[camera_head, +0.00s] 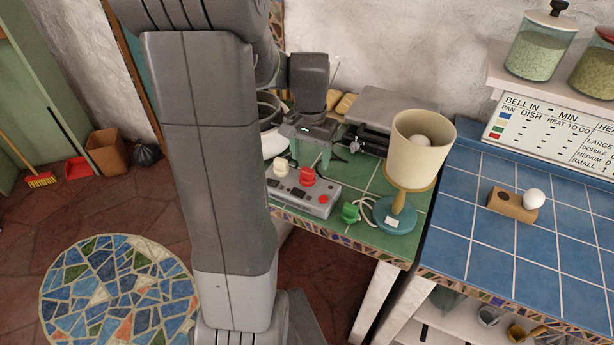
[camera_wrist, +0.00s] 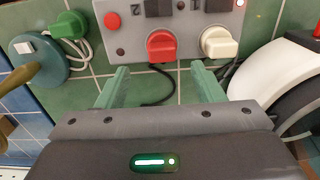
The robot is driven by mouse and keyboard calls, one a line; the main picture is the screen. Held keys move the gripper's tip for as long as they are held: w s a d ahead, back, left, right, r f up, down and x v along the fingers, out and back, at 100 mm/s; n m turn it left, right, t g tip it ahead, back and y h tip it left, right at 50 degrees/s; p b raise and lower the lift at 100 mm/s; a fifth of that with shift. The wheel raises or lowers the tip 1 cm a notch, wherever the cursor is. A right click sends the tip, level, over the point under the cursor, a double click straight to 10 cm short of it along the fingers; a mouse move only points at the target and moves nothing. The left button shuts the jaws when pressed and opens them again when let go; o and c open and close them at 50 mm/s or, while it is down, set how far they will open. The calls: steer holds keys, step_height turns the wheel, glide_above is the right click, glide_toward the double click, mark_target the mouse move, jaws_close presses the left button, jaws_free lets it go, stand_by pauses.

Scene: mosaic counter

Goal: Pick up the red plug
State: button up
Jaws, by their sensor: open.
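The red plug (camera_head: 308,176) sits on a grey socket strip (camera_head: 289,193) on the green-tiled counter, between a cream plug (camera_head: 281,167) and the strip's red button. In the wrist view the red plug (camera_wrist: 161,46) shows just beyond my open, empty gripper (camera_wrist: 159,72), roughly centred between the two green fingers. The cream plug (camera_wrist: 219,42) is close to the right finger. In the head view my gripper (camera_head: 308,155) is behind the strip, with its fingers pointing down. I cannot tell how high the fingertips are above the counter.
A green plug (camera_head: 350,212) with a pale cord lies right of the strip, next to a lamp (camera_head: 409,150) with a teal base. A white round appliance (camera_head: 271,128) stands to the left, and a grey device (camera_head: 398,113) at the back. A blue-tiled counter (camera_head: 472,215) is further right.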

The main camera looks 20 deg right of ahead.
mark_target(308, 169)
steer(key=f, duration=0.5)
steer(key=shift+a+p, duration=0.25)
steer(key=shift+p, duration=0.15)
steer(key=shift+c, duration=0.2)
steer(key=c, duration=1)
